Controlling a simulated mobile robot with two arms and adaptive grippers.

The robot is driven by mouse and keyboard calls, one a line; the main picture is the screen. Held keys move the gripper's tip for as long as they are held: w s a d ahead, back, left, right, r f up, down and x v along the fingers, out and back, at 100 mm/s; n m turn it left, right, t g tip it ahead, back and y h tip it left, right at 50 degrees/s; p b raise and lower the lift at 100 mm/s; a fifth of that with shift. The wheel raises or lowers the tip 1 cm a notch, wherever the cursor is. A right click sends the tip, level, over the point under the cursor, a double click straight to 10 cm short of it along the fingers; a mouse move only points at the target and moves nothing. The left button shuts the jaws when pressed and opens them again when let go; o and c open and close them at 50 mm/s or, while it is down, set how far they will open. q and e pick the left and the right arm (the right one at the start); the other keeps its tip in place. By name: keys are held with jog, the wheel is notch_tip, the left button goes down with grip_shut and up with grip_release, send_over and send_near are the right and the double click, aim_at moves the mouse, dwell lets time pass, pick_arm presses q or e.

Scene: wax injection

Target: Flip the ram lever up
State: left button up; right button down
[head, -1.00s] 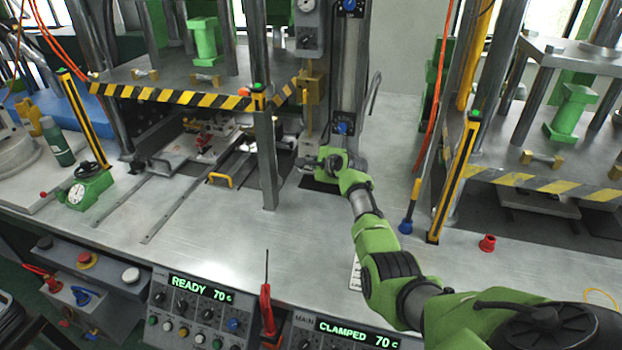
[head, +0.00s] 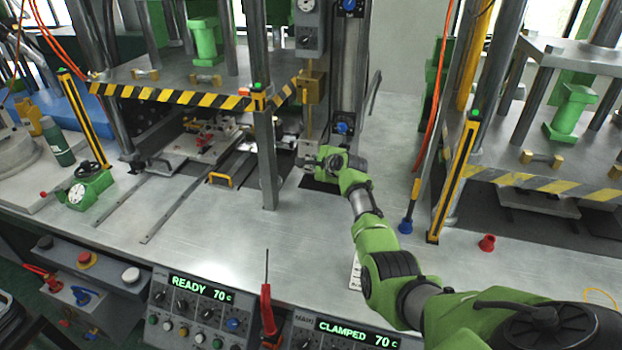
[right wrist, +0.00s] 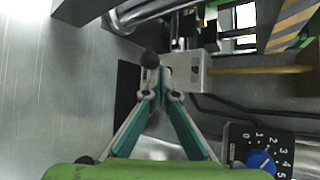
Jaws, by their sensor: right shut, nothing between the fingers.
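The ram lever shows in the right wrist view as a black ball knob (right wrist: 150,60) beside a pale metal block (right wrist: 190,70). In the head view that block (head: 308,148) stands at the foot of the brass-coloured ram column. My right gripper (right wrist: 152,98) is shut and empty, its fingertips together just short of the knob in the wrist picture. I cannot tell whether they touch it. In the head view my right gripper (head: 316,161) is at the block, and the lever is too small or hidden there to make out. My left gripper is not in view.
A grey post (head: 265,160) and a press with a striped edge (head: 170,95) stand left of my right gripper. A blue dial (right wrist: 262,162) is close by in the wrist view.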

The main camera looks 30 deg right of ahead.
jog(key=shift+r, duration=0.15)
dwell(0.7)
jog(key=shift+r+p, duration=0.65)
jog(key=shift+p, duration=0.3)
